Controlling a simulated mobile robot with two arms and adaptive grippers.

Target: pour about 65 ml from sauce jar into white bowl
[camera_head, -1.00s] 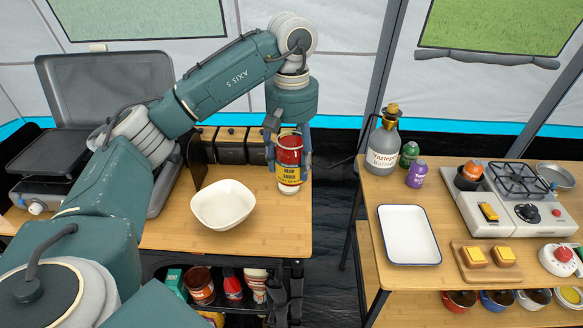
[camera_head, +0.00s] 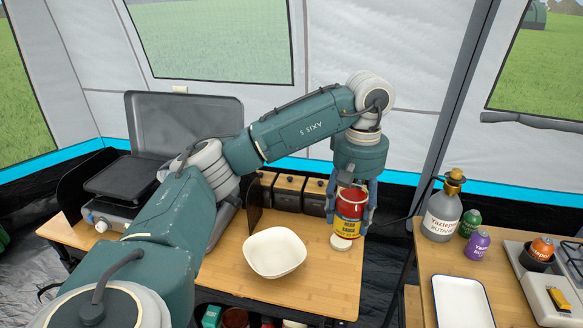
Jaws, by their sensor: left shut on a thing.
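The sauce jar (camera_head: 349,210) is red with a yellow label and looks upright. My left gripper (camera_head: 347,212) points down and is shut on its sides. A pale round piece (camera_head: 341,243) shows just under the jar, at the tabletop. I cannot tell whether it is part of the jar or a separate thing, nor whether the jar is clear of the table. The white bowl (camera_head: 274,254) stands upright on the wooden table (camera_head: 215,268), to the left of and nearer than the jar, apart from it. It looks empty. My right gripper is not in view.
Several canisters (camera_head: 289,193) stand in a row behind the bowl. A grey camp stove (camera_head: 125,182) with a raised lid is at left. Across a gap, the right table holds a butane bottle (camera_head: 441,215), small canisters and a white tray (camera_head: 462,303).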

